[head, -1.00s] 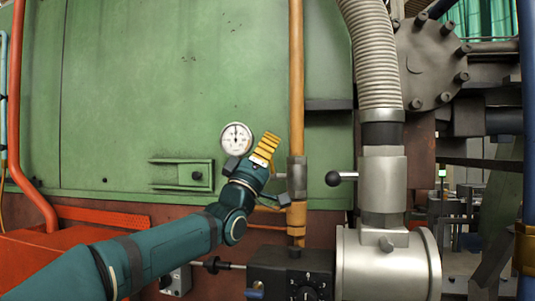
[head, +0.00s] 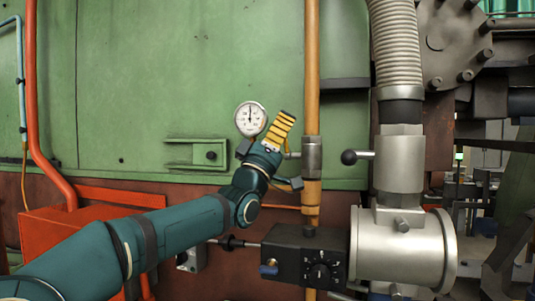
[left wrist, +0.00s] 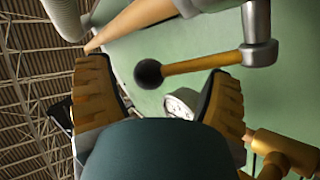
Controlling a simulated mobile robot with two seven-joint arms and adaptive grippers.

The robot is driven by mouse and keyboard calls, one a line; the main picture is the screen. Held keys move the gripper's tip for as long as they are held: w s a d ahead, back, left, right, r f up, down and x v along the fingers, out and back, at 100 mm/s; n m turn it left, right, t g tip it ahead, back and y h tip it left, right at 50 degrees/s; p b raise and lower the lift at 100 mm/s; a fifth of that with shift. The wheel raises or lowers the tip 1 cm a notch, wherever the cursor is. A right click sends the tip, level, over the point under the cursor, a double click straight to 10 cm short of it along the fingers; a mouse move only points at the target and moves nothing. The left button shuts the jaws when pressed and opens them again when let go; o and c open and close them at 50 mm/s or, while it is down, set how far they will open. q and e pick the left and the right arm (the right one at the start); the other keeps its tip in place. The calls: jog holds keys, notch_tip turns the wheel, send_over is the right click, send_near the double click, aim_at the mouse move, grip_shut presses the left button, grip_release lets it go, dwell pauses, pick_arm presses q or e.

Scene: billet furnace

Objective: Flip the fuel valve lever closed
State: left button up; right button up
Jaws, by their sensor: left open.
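The fuel valve has a grey body (head: 312,157) on the vertical orange pipe (head: 313,60). In the left wrist view its lever (left wrist: 200,65) is a yellow bar with a black ball knob (left wrist: 148,72), running from the grey valve body (left wrist: 259,53). In the head view the lever is mostly hidden behind my left gripper (head: 286,118), just left of the valve. My left gripper is open, and its yellow fingers show either side of the knob in the left wrist view (left wrist: 160,72). I cannot tell whether either finger touches it. My right gripper is not seen.
A round dial gauge (head: 250,117) is close to the left of my gripper. A grey burner body (head: 399,165) with another black-knobbed lever (head: 352,157) stands right of the pipe. A black control box (head: 295,255) is below. The green panel (head: 170,70) behind is mostly flat.

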pick_arm(q)
jog(key=v, duration=1.1)
